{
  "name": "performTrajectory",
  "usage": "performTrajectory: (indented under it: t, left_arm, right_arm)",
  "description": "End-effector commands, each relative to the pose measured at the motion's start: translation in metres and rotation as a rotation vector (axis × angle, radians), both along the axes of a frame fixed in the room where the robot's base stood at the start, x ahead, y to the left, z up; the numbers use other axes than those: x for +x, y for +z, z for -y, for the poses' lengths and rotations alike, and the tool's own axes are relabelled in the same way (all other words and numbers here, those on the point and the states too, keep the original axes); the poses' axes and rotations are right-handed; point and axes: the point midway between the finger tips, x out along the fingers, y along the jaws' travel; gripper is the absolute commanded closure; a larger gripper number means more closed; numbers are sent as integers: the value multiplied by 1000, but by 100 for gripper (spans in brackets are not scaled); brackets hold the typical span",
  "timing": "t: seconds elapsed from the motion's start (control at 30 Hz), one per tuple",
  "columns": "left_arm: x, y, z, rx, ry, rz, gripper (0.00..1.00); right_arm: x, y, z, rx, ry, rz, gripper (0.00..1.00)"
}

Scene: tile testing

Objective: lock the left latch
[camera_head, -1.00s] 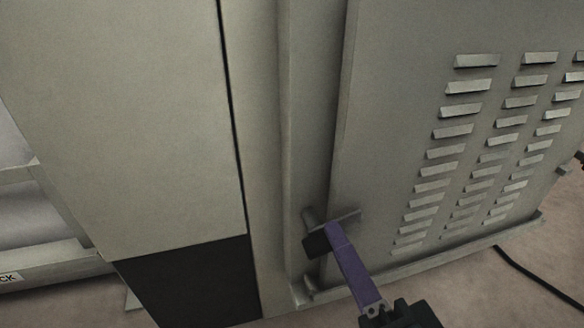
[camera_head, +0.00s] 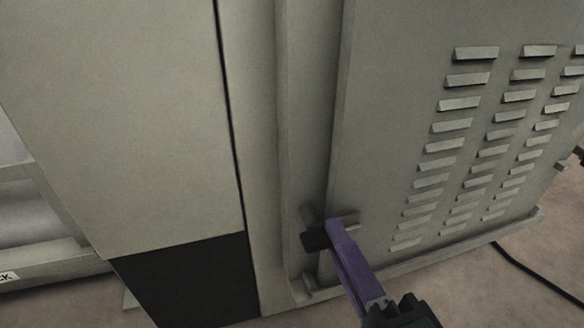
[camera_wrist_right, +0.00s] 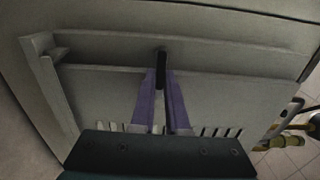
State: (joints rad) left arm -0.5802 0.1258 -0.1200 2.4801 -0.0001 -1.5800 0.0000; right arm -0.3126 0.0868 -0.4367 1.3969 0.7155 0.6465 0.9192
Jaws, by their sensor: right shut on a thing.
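The latch (camera_head: 315,239) is a small dark handle low on the edge of the grey panel in the head view. A grey metal piece (camera_head: 347,219) sits just beside it. My right gripper (camera_head: 331,232) comes from the lower right with its purple fingers at the handle. In the right wrist view the dark handle (camera_wrist_right: 160,64) stands between the tips of the two purple fingers (camera_wrist_right: 160,82), which are shut on it. The fingers partly cover the latch, so its exact angle is hard to read. My left gripper is not in view.
The grey side panel (camera_head: 400,110) carries columns of vent slots. A raised vertical edge (camera_head: 307,120) runs left of the latch, with a black lower panel (camera_head: 190,285) beyond it. A black cable (camera_head: 535,275) lies on the floor at right.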

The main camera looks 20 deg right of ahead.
Motion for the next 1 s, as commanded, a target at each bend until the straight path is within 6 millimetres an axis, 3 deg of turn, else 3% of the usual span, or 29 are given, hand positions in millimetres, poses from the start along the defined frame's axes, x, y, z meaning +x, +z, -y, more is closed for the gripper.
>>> performTrajectory:
  t: [0.03,0.07,0.3,0.57,0.67,1.0]
  left_arm:
    - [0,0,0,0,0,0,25]
    - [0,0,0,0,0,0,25]
    - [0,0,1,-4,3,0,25]
    - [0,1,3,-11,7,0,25]
    - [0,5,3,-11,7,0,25]
    - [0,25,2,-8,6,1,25]
  right_arm:
    - [0,-1,0,3,0,-3,100]
    - [0,-1,0,2,0,-3,84]
    - [0,0,0,1,0,-2,57]
    - [-2,0,0,0,0,-2,57]
    - [-10,0,1,-2,0,-4,57]
    - [-76,1,3,-1,1,-5,57]
